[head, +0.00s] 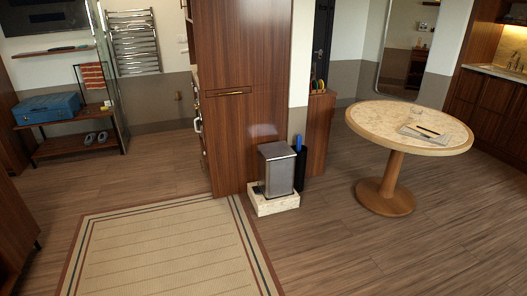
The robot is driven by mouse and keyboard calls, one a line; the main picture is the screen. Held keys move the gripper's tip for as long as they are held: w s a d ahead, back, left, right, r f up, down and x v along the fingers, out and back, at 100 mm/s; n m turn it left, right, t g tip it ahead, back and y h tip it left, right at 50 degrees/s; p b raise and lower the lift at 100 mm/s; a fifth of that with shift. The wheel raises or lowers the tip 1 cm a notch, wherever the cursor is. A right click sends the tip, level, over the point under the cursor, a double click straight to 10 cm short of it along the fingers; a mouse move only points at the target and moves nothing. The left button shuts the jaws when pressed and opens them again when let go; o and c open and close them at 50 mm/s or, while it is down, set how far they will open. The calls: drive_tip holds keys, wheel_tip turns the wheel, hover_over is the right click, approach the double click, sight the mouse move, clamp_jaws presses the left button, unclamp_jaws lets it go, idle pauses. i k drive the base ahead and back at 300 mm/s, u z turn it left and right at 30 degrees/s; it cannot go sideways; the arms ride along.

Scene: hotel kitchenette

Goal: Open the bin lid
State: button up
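A grey metal bin (278,172) stands on a low pale stone block (274,204) against the side of a tall wooden cabinet. Its flat lid (277,150) looks shut. A small dark part, perhaps a pedal, shows at the bin's lower left. My gripper is not in view, so its distance from the bin cannot be told.
A dark cylinder holding a blue item (298,145) stands just right of the bin. A round table (452,126) with papers is at the right. A striped rug (165,250) lies in front, left of the bin. The tall cabinet (240,110) rises behind it. Floor in front is clear.

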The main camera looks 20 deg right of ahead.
sight(278, 150)
drive_tip(key=z, duration=0.35)
drive_tip(key=i, duration=1.6)
drive_tip(key=u, duration=0.7)
drive_tip(key=i, duration=0.6)
drive_tip(key=u, duration=0.55)
drive_tip(key=i, duration=1.05)
drive_tip(key=u, duration=0.05)
